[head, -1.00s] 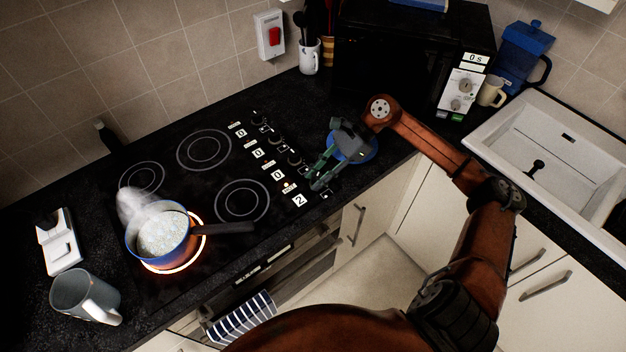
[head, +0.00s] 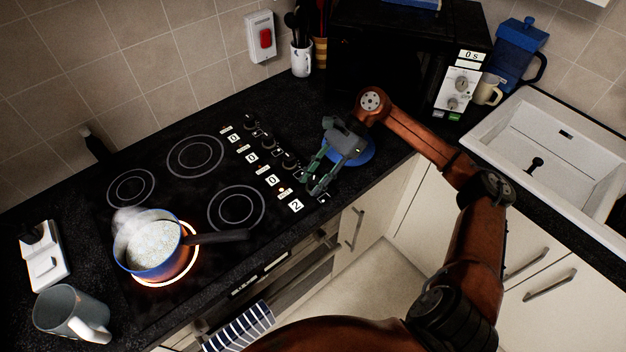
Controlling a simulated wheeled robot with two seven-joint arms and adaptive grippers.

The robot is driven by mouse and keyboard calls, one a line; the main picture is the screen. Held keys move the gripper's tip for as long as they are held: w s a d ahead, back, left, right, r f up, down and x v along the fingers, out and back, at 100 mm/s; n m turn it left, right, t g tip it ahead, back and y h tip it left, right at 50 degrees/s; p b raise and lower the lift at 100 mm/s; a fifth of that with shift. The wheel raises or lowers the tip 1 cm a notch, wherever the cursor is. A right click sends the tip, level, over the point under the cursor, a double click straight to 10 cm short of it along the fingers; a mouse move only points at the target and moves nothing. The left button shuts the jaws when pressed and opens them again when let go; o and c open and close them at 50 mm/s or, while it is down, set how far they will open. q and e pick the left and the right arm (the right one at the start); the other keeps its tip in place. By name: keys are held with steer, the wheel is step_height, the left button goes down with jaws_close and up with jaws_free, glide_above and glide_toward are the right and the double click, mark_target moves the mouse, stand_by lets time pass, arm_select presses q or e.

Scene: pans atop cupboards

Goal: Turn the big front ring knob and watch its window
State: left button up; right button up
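The hob is black with a column of knobs and lit windows along its right side. The glowing front ring (head: 190,268) lies under a blue pan (head: 150,271) of pale, steaming contents. The window nearest the front (head: 296,205) reads 2; the other windows, such as this one (head: 270,181), appear to read 0. My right gripper (head: 315,188) is down at the front end of the knob column. Its two fingers are apart, and they hide the frontmost knob; I cannot tell whether they grip it. My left gripper is not in view.
The pan's dark handle (head: 218,237) points right toward the windows. A grey mug (head: 68,312) and a white socket block (head: 44,262) stand left of the hob. A blue round thing (head: 360,152) lies beneath my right gripper. The microwave (head: 459,85) is behind.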

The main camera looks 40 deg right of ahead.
steer(key=shift+o, duration=1.3)
steer(key=v, duration=1.2)
steer(key=shift+w+a, duration=0.1)
